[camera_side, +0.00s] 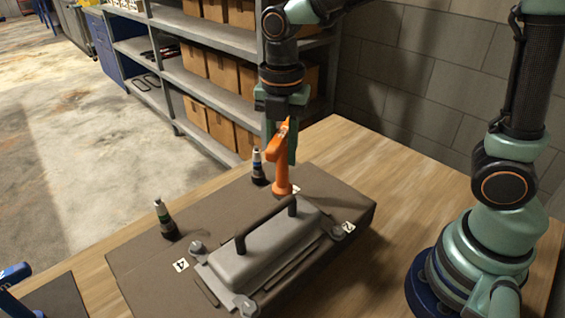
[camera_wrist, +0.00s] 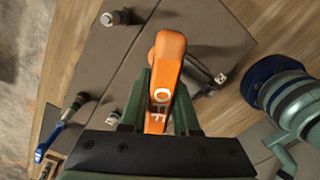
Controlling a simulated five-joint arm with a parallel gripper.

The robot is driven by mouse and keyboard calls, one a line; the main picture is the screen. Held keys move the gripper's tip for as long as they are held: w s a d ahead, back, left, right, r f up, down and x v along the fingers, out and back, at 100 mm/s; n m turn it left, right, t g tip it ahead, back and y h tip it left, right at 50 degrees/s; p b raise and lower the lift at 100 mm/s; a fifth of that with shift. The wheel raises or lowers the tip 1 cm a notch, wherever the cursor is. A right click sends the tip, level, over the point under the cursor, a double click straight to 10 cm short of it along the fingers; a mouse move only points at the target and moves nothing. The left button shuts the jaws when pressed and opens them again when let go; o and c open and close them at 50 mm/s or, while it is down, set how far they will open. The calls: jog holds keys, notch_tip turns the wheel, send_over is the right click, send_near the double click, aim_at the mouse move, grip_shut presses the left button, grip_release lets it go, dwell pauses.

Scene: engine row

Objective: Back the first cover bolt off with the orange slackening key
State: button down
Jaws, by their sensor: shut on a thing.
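My gripper (camera_side: 284,140) is shut on the orange slackening key (camera_side: 280,170) and holds it upright at the far corner of the grey cover (camera_side: 268,245). The key's lower end is down at that corner, over a partly hidden number tag. It hides whatever bolt is there, so I cannot tell whether it is seated. In the wrist view the key (camera_wrist: 168,62) is between both fingers (camera_wrist: 160,108), with white letters on its shank. Other cover bolts show at the corners: by tag 4 (camera_side: 197,248), by tag 2 (camera_side: 338,231) and at the near corner (camera_side: 246,305).
The cover has a raised dark handle (camera_side: 265,222) and sits on a brown block (camera_side: 145,262). Two dark, pale-tipped pieces stand on the block, one left (camera_side: 164,220) and one behind (camera_side: 257,168). A blue-handled tool (camera_side: 14,275) is at far left. Wooden table (camera_side: 400,190) is bare at right.

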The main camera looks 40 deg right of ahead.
jog(key=m, duration=0.4)
jog(key=shift+r+m, duration=0.1)
jog(key=shift+m, duration=0.3)
jog(key=m, duration=0.5)
jog(key=shift+w, duration=0.1)
jog(key=shift+m, duration=0.6)
jog(key=m, duration=0.3)
jog(key=shift+m, duration=0.4)
jog(key=m, duration=0.5)
jog(key=shift+m, duration=0.3)
jog(key=m, duration=0.4)
jog(key=shift+m, duration=1.3)
